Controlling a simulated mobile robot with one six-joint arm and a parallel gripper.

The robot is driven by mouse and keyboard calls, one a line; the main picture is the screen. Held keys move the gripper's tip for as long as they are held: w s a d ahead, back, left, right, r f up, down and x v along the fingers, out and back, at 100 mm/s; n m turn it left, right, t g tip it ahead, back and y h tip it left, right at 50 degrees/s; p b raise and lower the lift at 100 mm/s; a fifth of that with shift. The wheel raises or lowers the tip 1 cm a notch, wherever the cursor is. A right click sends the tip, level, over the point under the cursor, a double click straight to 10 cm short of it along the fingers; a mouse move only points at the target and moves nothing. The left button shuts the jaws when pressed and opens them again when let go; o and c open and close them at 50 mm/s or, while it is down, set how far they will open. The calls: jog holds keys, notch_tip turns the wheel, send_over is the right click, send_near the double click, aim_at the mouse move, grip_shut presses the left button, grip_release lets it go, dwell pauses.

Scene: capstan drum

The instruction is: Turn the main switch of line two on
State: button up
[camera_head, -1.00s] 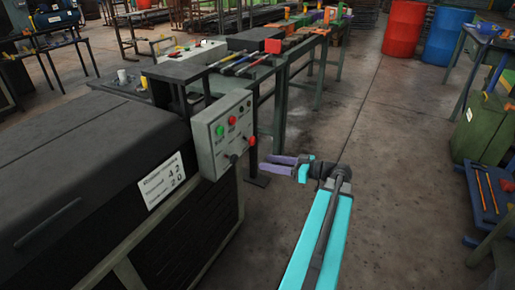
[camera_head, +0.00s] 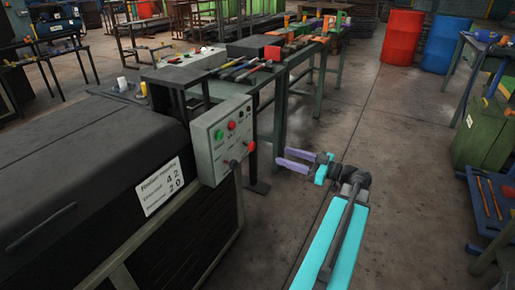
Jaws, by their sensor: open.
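A grey control box (camera_head: 221,138) is fixed to the side of the dark machine at left centre. Its face carries a green button (camera_head: 219,134), a red button (camera_head: 231,125), and small dark controls near the top right. Lower on the face are a dark knob with some red (camera_head: 233,164) and a red knob (camera_head: 251,146) at the right edge. Labels are too small to read, so I cannot tell which control is line two's main switch. My gripper (camera_head: 281,157), with purple fingers, is open and empty. It is to the right of the box, apart from it, fingers pointing left.
The dark machine (camera_head: 75,150) with a white printed plate (camera_head: 160,186) fills the left. A workbench with tools (camera_head: 245,70) runs behind the box. A green cabinet (camera_head: 482,135) stands at right. The floor (camera_head: 390,150) between is clear.

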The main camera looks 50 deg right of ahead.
aim_at(254, 146)
jog(key=b+x, duration=0.1)
jog(key=x, duration=1.2)
jog(key=c, duration=1)
